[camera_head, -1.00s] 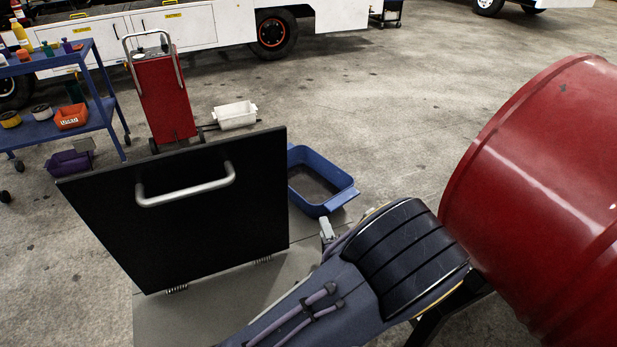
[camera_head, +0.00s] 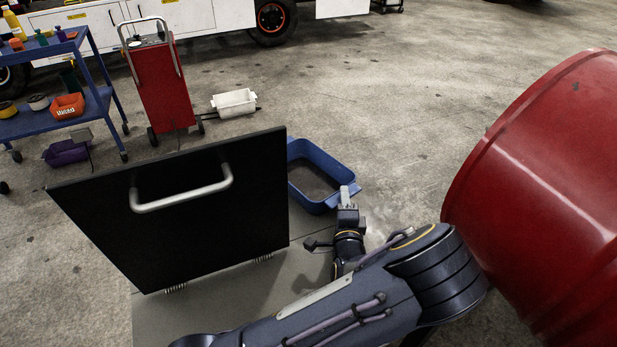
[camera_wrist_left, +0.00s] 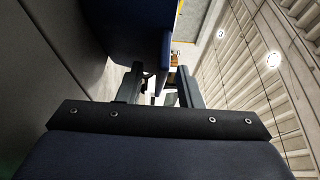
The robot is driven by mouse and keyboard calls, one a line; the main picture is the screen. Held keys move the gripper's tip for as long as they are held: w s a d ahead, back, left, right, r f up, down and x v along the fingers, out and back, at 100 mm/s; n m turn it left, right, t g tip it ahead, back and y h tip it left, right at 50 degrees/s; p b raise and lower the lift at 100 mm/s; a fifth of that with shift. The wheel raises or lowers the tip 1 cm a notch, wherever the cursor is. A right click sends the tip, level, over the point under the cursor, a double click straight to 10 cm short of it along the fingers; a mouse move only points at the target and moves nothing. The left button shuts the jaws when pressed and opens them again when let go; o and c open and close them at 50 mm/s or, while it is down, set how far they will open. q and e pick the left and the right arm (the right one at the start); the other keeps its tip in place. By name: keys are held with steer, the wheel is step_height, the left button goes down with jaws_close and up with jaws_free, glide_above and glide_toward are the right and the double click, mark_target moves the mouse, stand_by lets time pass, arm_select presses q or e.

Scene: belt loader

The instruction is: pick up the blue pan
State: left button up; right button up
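The blue pan (camera_head: 314,206) is an open, rectangular tub at the centre of the head view, just right of the black panel, which hides its left side. My left gripper (camera_head: 345,193) is at the pan's near right corner and overlaps it in this view. In the left wrist view, the gripper's two fingers (camera_wrist_left: 160,82) stand apart, with a blue wall, apparently the pan (camera_wrist_left: 126,38), beyond them and its edge reaching toward the gap. I cannot tell whether they touch it. My right gripper is not in view.
The black panel (camera_head: 190,240) with a metal handle (camera_head: 182,193) stands upright left of the pan. A large red drum (camera_head: 550,190) is at the right. Floor beyond the pan is clear.

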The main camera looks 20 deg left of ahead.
arm_select(q)
jaws_close()
stand_by(1.3)
